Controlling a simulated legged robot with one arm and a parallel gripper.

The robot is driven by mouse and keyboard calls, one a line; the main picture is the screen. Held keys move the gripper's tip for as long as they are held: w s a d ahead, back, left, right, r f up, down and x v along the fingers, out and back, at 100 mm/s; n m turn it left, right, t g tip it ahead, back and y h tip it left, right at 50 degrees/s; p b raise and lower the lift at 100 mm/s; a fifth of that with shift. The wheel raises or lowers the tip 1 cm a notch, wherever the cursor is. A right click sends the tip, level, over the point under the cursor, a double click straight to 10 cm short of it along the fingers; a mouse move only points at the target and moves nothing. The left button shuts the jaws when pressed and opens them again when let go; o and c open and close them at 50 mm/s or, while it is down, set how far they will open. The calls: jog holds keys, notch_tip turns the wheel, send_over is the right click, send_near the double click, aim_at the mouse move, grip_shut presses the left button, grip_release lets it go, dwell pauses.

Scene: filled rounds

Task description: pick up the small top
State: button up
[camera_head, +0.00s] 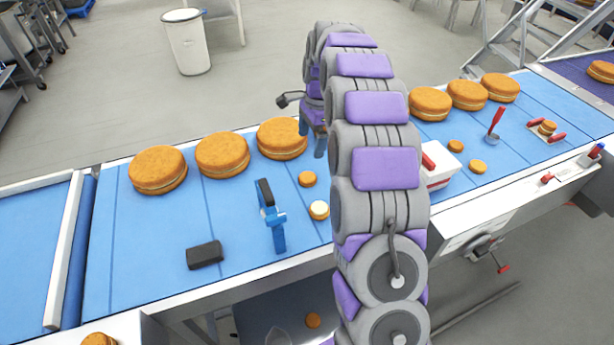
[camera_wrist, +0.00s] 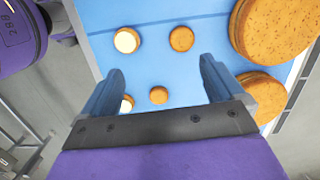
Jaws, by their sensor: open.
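The small top (camera_wrist: 159,95) is a plain orange-brown disc lying flat on the blue belt. In the wrist view it shows between my two fingers, just beyond the palm edge. My gripper (camera_wrist: 162,70) is open and empty, with one blue-grey finger to each side of it; I cannot tell the height above the belt. A small cream-faced disc (camera_wrist: 127,103) lies left of the top, partly hidden by the left finger. In the head view my gripper (camera_head: 312,140) is near the far row of cakes, and my arm hides much of the belt there.
A larger brown disc (camera_wrist: 182,38) and a cream-faced disc (camera_wrist: 127,40) lie farther up the wrist view. Big cakes (camera_wrist: 275,40) stand close on the right. A blue-handled tool (camera_head: 272,220), a black block (camera_head: 205,255) and a white box (camera_head: 440,170) are on the belt.

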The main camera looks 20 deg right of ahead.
jog(key=w+d+f+m, duration=0.2)
jog(key=w+d, duration=0.2)
jog(key=b, duration=0.2)
send_over(308, 177)
jog(key=d, duration=0.2)
jog(key=shift+m, duration=0.4)
jog(key=f, duration=1.2)
jog(key=shift+s+a+f, duration=0.2)
jog(key=shift+f, duration=0.1)
jog(key=shift+w+a+f+b, duration=0.1)
jog(key=shift+a+f+b, duration=0.2)
jog(key=shift+f, duration=0.55)
jog(key=shift+w+a+f+b, duration=0.15)
jog(key=shift+f+b, duration=0.3)
jog(key=shift+f, duration=0.45)
jog(key=shift+a+f+b, duration=0.25)
jog(key=shift+f+b, duration=0.1)
jog(key=shift+f, duration=0.5)
jog(key=c, duration=0.8)
jog(key=shift+r, duration=0.15)
